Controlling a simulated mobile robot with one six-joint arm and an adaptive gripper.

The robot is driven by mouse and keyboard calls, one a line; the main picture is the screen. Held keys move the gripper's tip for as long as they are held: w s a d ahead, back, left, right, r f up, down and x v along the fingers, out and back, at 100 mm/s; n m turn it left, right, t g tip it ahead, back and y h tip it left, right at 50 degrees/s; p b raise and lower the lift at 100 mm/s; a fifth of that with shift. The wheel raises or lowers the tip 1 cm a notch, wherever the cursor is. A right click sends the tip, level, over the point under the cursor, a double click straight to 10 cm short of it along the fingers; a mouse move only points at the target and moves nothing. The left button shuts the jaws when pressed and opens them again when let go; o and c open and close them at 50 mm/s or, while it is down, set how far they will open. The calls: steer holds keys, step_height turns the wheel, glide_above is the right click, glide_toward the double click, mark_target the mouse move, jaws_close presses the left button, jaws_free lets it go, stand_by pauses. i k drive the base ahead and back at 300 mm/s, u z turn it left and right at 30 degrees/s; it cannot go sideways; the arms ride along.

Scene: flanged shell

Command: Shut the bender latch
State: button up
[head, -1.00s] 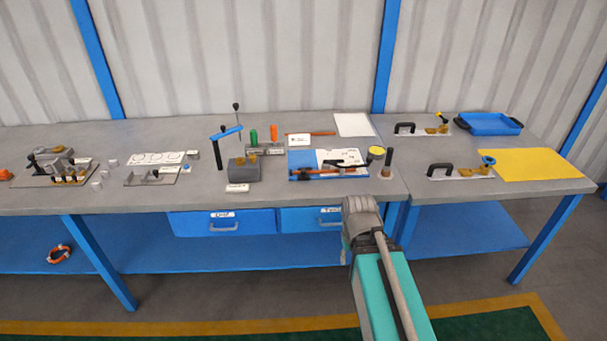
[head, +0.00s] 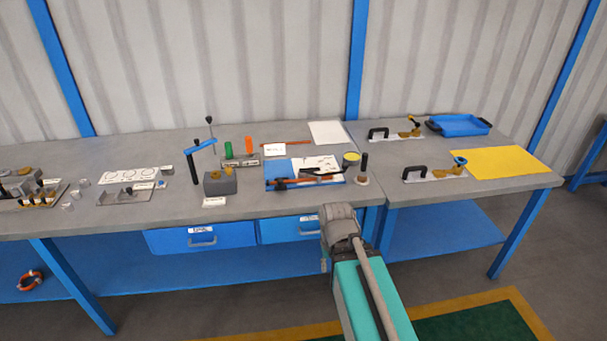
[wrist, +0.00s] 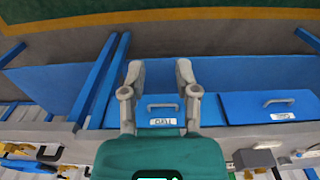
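What looks like the bender is a blue-edged fixture (head: 305,181) near the front edge of the bench, with a copper-coloured rod along it and a dark lever (head: 322,173) on top. Its latch is too small to make out, so I cannot tell how it stands. My gripper (wrist: 159,72) is open and empty in the wrist view, its two fingers wide apart above the drawer fronts and blue lower shelf. In the head view my arm reaches up from the bottom, its end in front of the bench and apart from the fixture.
A dark post (head: 363,167) stands right of the fixture. A grey block (head: 220,184) and a blue-armed stand (head: 195,166) are to its left. Two drawers (head: 200,238) sit below the bench top. A yellow sheet (head: 492,163) and blue tray (head: 460,125) lie on the right bench.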

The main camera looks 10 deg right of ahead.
mark_target(279, 187)
steer(key=k, duration=1.35)
steer(key=u, duration=0.4)
steer(key=i, duration=1.85)
steer(key=z, duration=0.4)
